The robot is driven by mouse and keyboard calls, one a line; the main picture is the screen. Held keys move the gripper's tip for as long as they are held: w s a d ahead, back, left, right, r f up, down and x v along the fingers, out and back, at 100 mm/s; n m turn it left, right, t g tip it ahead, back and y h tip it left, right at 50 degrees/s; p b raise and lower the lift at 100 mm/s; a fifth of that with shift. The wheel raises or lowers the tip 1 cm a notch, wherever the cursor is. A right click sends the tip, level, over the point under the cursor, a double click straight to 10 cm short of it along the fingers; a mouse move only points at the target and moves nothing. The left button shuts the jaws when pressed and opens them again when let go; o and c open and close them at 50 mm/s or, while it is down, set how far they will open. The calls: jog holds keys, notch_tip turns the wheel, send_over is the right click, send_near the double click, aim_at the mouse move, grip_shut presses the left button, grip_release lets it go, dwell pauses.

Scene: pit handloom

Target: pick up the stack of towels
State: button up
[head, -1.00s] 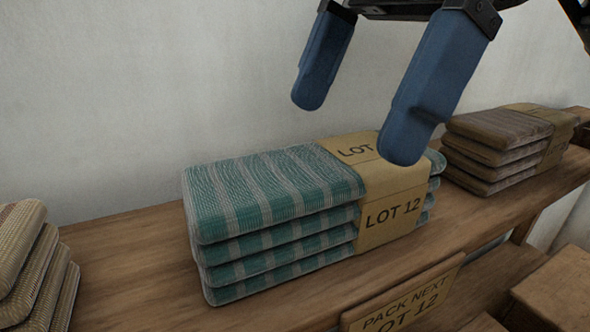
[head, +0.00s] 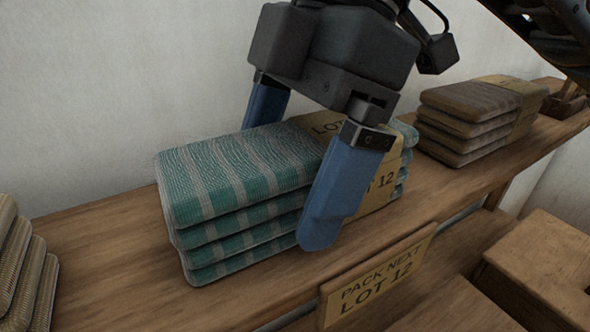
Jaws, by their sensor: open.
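The stack of towels (head: 235,180) lies on a wooden shelf in the head view. It is several folded teal towels with grey stripes, wrapped by a tan paper band marked LOT 12 (head: 380,190). My gripper (head: 290,175) is open and straddles the stack from above. Its near blue finger is in front of the stack's front side and hides part of the band. Its far blue finger goes down behind the stack, and its tip is hidden. I cannot tell whether either finger touches the towels.
A brown banded stack (head: 470,115) sits to the right on the same shelf (head: 95,255). A tan stack (head: 25,270) is at the left edge. A sign (head: 378,280) reading PACK NEXT LOT 12 hangs at the shelf front. A wooden box (head: 545,265) stands lower right. The wall is close behind.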

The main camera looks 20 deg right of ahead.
jog(key=c, duration=1)
jog(key=shift+c, duration=0.2)
jog(key=shift+r, duration=0.2)
